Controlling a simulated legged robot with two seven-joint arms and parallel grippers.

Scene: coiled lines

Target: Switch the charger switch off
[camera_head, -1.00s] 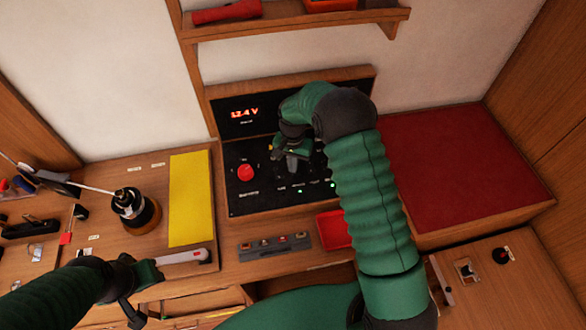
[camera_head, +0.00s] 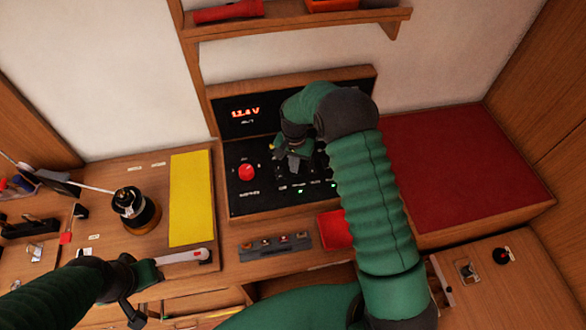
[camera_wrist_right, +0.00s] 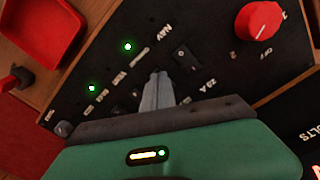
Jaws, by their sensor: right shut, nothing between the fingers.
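The black switch panel (camera_head: 240,190) stands at the back of the bench. My right gripper (camera_head: 294,163) is at its face, shut and empty. In the right wrist view the closed fingertips (camera_wrist_right: 158,78) are close to the panel, among small black rocker switches. One rocker (camera_wrist_right: 186,58) shows just beyond the tips; whether they touch anything I cannot tell. No label reading "charger" is legible, so I cannot tell which switch is the charger's. Two green lamps (camera_wrist_right: 127,46) are lit.
A red rotary knob (camera_head: 246,172) is on the panel, below a lit red voltage display (camera_head: 245,114). A red tray (camera_head: 334,230) and a grey strip with small parts (camera_head: 275,245) lie in front. A yellow mat (camera_head: 190,200) is left, a red cushion (camera_head: 450,170) right.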

